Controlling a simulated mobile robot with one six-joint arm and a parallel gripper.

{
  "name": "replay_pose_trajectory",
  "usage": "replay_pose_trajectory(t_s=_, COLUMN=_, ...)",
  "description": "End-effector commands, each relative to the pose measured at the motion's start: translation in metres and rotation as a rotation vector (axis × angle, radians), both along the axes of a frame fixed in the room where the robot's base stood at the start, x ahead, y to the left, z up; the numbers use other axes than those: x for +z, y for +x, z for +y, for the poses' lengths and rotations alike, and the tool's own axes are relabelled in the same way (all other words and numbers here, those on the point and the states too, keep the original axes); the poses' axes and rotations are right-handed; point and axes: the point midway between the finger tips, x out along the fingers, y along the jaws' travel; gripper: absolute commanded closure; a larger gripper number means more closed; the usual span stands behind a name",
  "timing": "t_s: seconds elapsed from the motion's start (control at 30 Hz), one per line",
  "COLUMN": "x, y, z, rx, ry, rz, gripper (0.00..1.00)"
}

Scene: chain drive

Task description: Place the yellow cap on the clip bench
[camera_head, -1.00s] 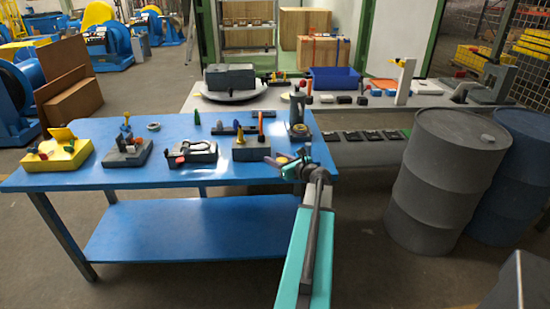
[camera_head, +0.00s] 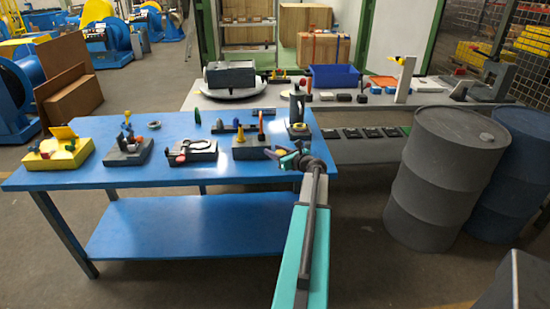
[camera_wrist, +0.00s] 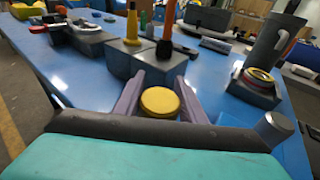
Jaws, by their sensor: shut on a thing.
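The yellow cap (camera_wrist: 160,102) is a round disc held between the two purple fingers of my gripper (camera_wrist: 158,100) in the wrist view. My gripper is shut on it. I cannot tell which fixture is the clip bench.
The blue table (camera_head: 150,178) carries a yellow block (camera_head: 58,155), a grey fixture (camera_head: 128,153), another with a looped part (camera_head: 192,152), and a dark upright part on a base (camera_head: 298,132). A grey drum (camera_head: 445,175) stands to the right. Bare tabletop lies between the fixtures.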

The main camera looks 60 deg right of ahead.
Motion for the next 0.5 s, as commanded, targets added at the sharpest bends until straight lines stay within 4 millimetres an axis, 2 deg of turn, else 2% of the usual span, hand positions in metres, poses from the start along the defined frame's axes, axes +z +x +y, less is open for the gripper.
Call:
replay_pose_trajectory(t_s=0.17, x=0.0, y=0.006, z=-0.008, rx=0.0, ry=0.0, rz=0.0, gripper=0.84)
replay_pose_trajectory(t_s=0.5, x=-0.032, y=0.005, z=-0.007, rx=0.0, ry=0.001, rz=0.001, gripper=0.84)
